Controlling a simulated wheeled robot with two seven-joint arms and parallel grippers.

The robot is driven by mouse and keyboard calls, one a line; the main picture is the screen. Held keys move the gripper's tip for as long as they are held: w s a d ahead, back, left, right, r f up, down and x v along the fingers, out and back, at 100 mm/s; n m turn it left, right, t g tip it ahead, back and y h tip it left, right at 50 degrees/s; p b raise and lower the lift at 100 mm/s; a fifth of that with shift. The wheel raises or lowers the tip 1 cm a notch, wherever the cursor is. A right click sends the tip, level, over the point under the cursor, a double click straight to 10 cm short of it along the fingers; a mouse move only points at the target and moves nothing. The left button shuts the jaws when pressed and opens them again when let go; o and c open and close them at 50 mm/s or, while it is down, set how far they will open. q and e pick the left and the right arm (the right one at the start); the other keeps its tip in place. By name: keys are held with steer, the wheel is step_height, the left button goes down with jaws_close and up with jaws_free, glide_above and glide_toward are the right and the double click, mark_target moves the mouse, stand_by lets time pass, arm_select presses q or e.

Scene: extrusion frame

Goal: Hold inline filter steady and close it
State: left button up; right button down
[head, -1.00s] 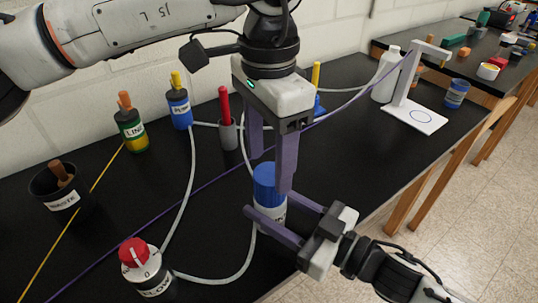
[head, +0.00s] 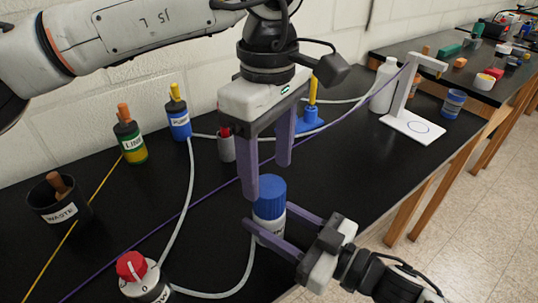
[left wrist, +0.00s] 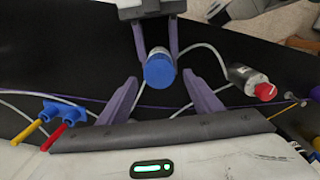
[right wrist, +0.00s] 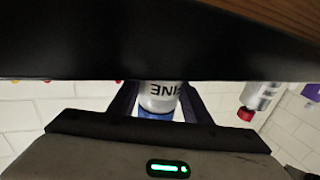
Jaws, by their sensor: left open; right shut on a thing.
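The inline filter (head: 269,208) stands upright on the black bench with a ribbed blue cap (head: 270,190) on a white labelled body. My right gripper (head: 268,225) is shut on its body from the right. In the right wrist view the white body (right wrist: 160,94) shows between the fingers, upside down. My left gripper (head: 268,172) is open and points down above and slightly behind the cap. In the left wrist view the blue cap (left wrist: 159,72) lies beyond the open fingers (left wrist: 160,98), apart from them. Whether the cap is tight is not visible.
A red-knobbed valve (head: 140,274) is at the front left, with white tubing. Pump (head: 178,115) and line (head: 130,140) bottles, a waste cup (head: 60,200) and a grey holder (head: 227,148) stand behind. A white stand (head: 412,125) is at the right.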

mark_target(269, 185)
arm_select(q)
steer(key=n, duration=0.7)
steer(key=shift+r, duration=0.2)
steer(key=n, duration=0.6)
steer(key=shift+r+n, duration=0.15)
steer(key=shift+n, duration=0.25)
steer(key=n, duration=0.6)
steer(key=shift+r, duration=0.15)
steer(key=n, duration=0.4)
steer(key=shift+r, duration=0.1)
steer(key=n, duration=0.4)
steer(key=shift+f, duration=3.95)
